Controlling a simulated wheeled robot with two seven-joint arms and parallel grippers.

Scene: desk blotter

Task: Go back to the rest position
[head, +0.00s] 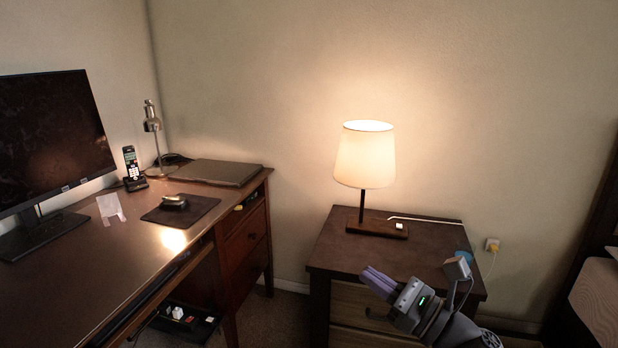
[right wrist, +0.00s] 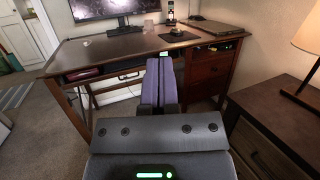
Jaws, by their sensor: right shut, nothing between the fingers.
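My right gripper (head: 379,283) is in the lower right of the head view, in front of the nightstand (head: 328,250). Its purple fingers are together with nothing between them. In the right wrist view the shut fingers (right wrist: 158,85) point toward the desk (right wrist: 100,50), apart from it. My left gripper is in neither view.
The desk (head: 100,270) at left holds a monitor (head: 50,140), a phone (head: 132,165), a mouse (head: 174,201) on a dark pad and a closed laptop (head: 215,172). A bed edge (head: 598,300) is at far right.

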